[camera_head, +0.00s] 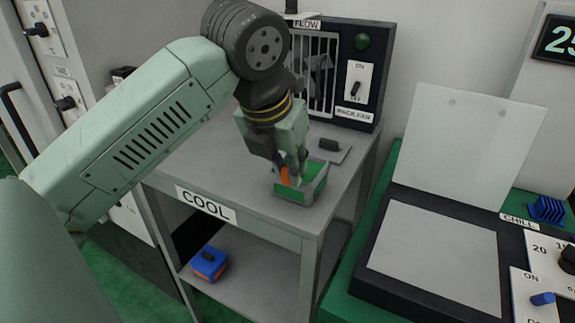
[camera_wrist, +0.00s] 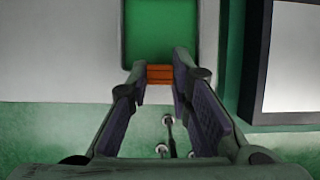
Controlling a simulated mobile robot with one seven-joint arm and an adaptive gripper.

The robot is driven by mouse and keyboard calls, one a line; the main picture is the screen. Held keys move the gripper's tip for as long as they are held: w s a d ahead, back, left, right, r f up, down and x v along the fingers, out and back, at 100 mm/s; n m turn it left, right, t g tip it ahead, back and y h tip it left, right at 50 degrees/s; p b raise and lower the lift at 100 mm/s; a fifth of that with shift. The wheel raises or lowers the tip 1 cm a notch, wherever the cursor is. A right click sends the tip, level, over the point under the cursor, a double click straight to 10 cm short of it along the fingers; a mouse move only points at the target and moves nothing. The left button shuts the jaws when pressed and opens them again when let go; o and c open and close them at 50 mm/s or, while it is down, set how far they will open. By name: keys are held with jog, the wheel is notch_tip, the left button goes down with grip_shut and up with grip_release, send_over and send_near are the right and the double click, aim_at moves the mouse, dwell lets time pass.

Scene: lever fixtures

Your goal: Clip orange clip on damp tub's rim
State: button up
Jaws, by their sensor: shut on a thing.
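The tub stands on the top of the grey cart marked COOL. In the wrist view the clip (camera_wrist: 159,74) lies between my two fingertips (camera_wrist: 160,84), at the near edge of the tub's green inside (camera_wrist: 160,32). The fingers hide part of the clip and rim in the head view. I cannot tell whether the clip grips the rim or only sits against it.
A flat grey plate with a black knob (camera_head: 329,145) lies behind the tub. The FLOW fan unit (camera_head: 360,60) stands at the cart's back. A blue and orange box (camera_head: 209,262) is on the lower shelf. The CHILL unit (camera_head: 437,250), lid raised, stands to the right.

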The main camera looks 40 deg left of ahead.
jog(key=o, duration=0.8)
jog(key=shift+f, duration=0.4)
jog(key=shift+o, duration=0.3)
jog(key=o, duration=0.6)
jog(key=shift+r, duration=0.15)
jog(key=shift+r, duration=0.1)
jog(key=shift+r+p, duration=2.15)
jog(key=shift+r, duration=1.3)
